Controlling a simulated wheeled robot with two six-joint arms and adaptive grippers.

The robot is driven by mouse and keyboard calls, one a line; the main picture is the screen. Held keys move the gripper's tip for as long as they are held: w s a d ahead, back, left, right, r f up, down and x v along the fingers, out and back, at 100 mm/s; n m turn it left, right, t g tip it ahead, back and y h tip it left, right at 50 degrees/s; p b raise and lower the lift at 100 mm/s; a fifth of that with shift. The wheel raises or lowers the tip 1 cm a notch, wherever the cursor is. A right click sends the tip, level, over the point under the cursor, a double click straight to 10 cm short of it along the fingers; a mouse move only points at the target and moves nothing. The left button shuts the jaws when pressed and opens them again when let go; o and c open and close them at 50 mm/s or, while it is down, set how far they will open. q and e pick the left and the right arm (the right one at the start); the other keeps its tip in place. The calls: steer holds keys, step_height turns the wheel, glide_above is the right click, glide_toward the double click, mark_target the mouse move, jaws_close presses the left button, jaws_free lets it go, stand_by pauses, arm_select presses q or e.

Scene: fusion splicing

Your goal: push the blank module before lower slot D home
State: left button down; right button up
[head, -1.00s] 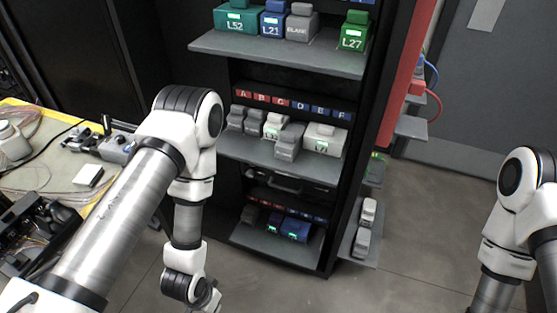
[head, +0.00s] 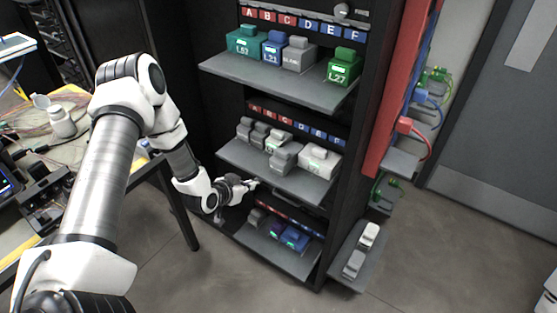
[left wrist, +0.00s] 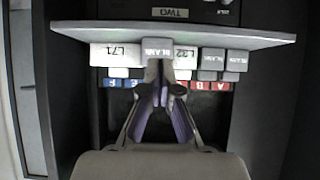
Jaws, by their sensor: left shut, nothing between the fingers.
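The grey blank module (head: 284,157) stands on the middle shelf (head: 240,159), forward of its row, below the blue D label. In the left wrist view, which is upside down, the blank module (left wrist: 157,49) sits between L71 (left wrist: 115,50) and L32 (left wrist: 183,57). My left gripper (head: 255,184) is shut and empty near the front edge of that shelf, left of the module in the head view. In the left wrist view its fingertips (left wrist: 158,68) line up with the blank module and overlap it; contact cannot be told. My right gripper is out of view.
The upper shelf (head: 275,82) holds several modules and juts out above. A lower shelf (head: 270,250) holds dark and blue modules. A side ledge (head: 343,283) with pale modules and red rack side (head: 395,90) stand at right. A cluttered table (head: 85,160) is at left.

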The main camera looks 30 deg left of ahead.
mark_target(280, 158)
arm_select(q)
steer(key=shift+w+d+f+b, duration=0.2)
steer(key=shift+w+f+b, duration=0.25)
steer(key=shift+w+b, duration=1)
steer(key=shift+w+d+f+b, duration=0.2)
steer(key=shift+w+f+b, duration=0.3)
steer(key=shift+w+b, duration=1)
steer(key=shift+w+d+f+b, duration=0.2)
steer(key=shift+w+f+b, duration=0.4)
steer(key=shift+w, duration=1.55)
steer(key=shift+w+d+r+b, duration=0.1)
steer(key=shift+w+d+b, duration=0.1)
steer(key=shift+w+b, duration=1.6)
steer(key=shift+w+d+b, duration=0.15)
steer(key=shift+w+b, duration=0.9)
steer(key=shift+w, duration=1.35)
steer(key=shift+w+r, duration=0.1)
steer(key=shift+w, duration=0.05)
steer(key=shift+s+r+p, duration=0.1)
steer(key=shift+s+p, duration=0.2)
steer(key=shift+s, duration=0.1)
steer(key=s+p, duration=0.1)
steer(key=s, duration=0.1)
steer(key=s+p, duration=0.1)
steer(key=s, duration=0.2)
steer(key=s+p, duration=0.1)
steer(key=s, duration=0.1)
steer(key=shift+s+a+p, duration=0.15)
steer(key=shift+a+p, duration=0.15)
steer(key=shift+a, duration=0.05)
